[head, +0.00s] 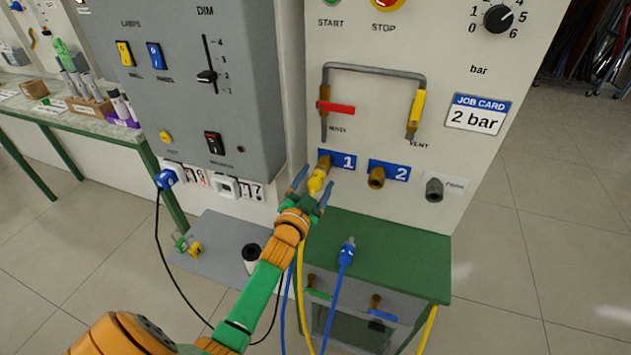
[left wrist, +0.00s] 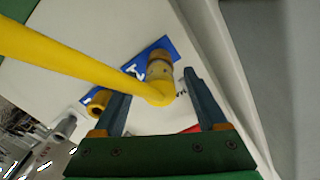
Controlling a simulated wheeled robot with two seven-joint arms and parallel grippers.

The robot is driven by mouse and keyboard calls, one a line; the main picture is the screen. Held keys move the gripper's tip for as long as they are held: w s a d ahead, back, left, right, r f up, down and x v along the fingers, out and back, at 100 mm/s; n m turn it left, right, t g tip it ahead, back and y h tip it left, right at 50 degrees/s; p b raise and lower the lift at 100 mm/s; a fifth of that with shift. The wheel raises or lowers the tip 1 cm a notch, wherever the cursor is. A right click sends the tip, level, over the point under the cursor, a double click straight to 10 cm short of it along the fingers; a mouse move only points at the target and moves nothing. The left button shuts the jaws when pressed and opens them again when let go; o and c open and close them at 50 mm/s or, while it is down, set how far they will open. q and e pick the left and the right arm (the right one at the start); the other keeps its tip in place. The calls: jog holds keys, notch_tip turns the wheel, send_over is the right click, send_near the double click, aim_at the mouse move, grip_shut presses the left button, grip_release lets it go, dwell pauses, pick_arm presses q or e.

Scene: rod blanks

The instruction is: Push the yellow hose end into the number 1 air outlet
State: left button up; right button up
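The yellow hose end (head: 317,182) sits in line with the brass number 1 air outlet (head: 324,162), against its mouth. In the left wrist view the yellow hose end (left wrist: 157,94) meets the brass outlet (left wrist: 160,67) with no gap that I can see; how deep it sits I cannot tell. My left gripper (head: 312,185) is open, its two blue-grey fingers on either side of the hose end. In the left wrist view the open fingers (left wrist: 155,95) stand apart with space beside the hose end. My right gripper is not in view.
The number 2 outlet (head: 376,178) is close to the right, with a grey fitting (head: 434,188) beyond. A red-handled valve (head: 336,107) is above. A blue hose end (head: 347,251) stands over the green bench top (head: 400,255). A grey control box (head: 190,80) is at left.

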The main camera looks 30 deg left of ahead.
pick_arm(q)
jog(key=v, duration=0.7)
jog(key=shift+s, duration=0.1)
